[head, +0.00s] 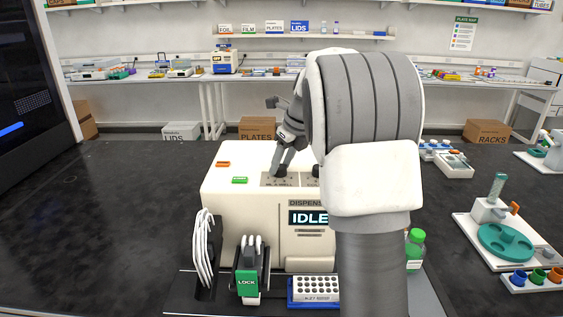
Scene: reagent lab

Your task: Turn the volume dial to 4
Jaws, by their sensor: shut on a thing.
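The cream dispenser (225,202) stands on the dark bench, its display (308,218) reading IDLE. My gripper (279,172) reaches down from the upper right onto the left part of the recessed grey panel on the dispenser's top. It is shut on the volume dial there; the fingers hide the dial, so its setting cannot be read. A second dark knob (316,171) shows to the right on the same panel, partly behind my arm. My arm covers the dispenser's right side.
An orange button (223,164) and a green button (240,180) sit left of the panel. The bench left of the dispenser is clear.

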